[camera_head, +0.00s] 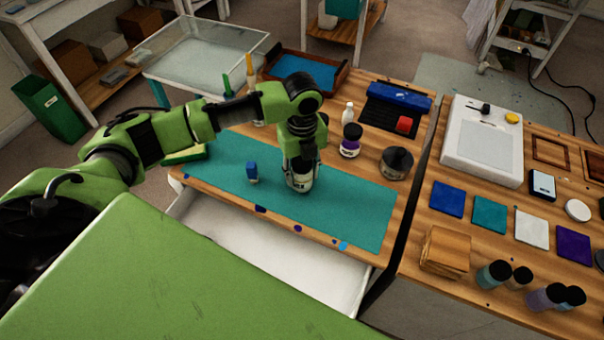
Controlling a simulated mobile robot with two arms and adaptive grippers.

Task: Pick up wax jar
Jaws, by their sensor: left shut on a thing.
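The wax jar (300,182) is white with dark lettering and stands upright on, or just over, the teal mat (352,211). My left gripper (300,160) points down over the jar and is shut on its upper part. The gripper hides the top of the jar. I cannot tell whether the jar's base touches the mat. My right gripper is not in view.
A dark-lidded jar (350,142) and a dark round container (396,163) stand behind the mat to the right. A white drawer (270,262) is open below the table. The mat's right part is clear.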

